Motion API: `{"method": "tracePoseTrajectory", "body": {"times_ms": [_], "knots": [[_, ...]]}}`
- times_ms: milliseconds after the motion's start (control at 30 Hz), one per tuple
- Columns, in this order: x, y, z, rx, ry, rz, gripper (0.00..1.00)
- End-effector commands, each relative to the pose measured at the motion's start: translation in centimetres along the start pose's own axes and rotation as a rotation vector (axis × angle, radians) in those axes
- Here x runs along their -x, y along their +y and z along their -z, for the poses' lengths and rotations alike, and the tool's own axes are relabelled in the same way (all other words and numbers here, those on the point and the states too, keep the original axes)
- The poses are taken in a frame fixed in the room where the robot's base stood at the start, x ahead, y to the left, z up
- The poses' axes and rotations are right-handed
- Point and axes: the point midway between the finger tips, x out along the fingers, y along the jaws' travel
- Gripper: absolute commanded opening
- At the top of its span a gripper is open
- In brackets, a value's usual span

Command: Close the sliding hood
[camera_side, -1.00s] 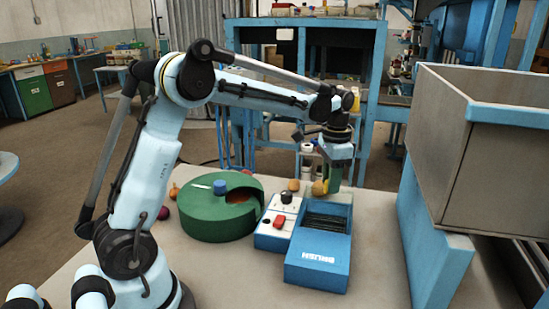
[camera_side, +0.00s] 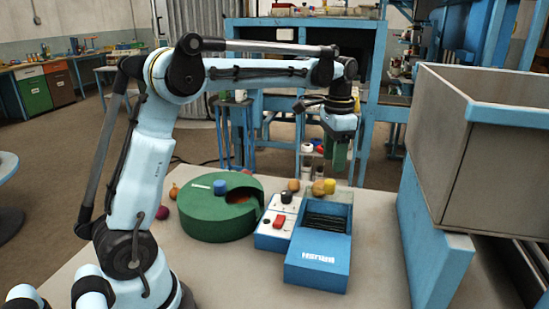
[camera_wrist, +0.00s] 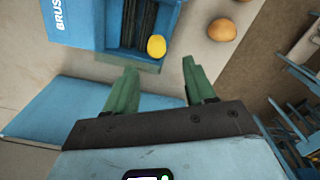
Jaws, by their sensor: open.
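A blue box lettered BRUSH (camera_side: 318,262) lies on the table; its lettered front part is covered and looks like the sliding hood, though I cannot be sure. Behind that cover, dark slats (camera_side: 325,222) show in an open section, also seen in the wrist view (camera_wrist: 133,22). My gripper (camera_side: 340,160) hangs above and behind the back edge. Its green fingers (camera_wrist: 160,80) are apart and empty, with the yellow piece beyond them.
A white-and-blue control unit (camera_side: 278,222) with a black knob and red switch adjoins the box's left side. A green drum (camera_side: 220,210) stands further left. Two round orange-brown items (camera_wrist: 222,29) lie near the back. A blue wall (camera_side: 430,240) and grey bin (camera_side: 480,150) stand right.

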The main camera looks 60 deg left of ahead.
Motion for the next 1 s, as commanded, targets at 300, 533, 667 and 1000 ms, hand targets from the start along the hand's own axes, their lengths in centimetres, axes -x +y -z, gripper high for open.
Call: {"method": "tracePoseTrajectory", "body": {"times_ms": [300, 533, 667, 1000], "knots": [[4.5, -0.1, 0.0, 0.001, 0.001, 0.001, 0.55], [5.5, -0.1, 0.0, 0.001, 0.001, 0.001, 0.55], [5.6, 0.0, 0.0, 0.001, 0.001, 0.001, 0.55], [5.8, 0.8, -0.6, 0.017, 0.029, 0.016, 0.55]]}}
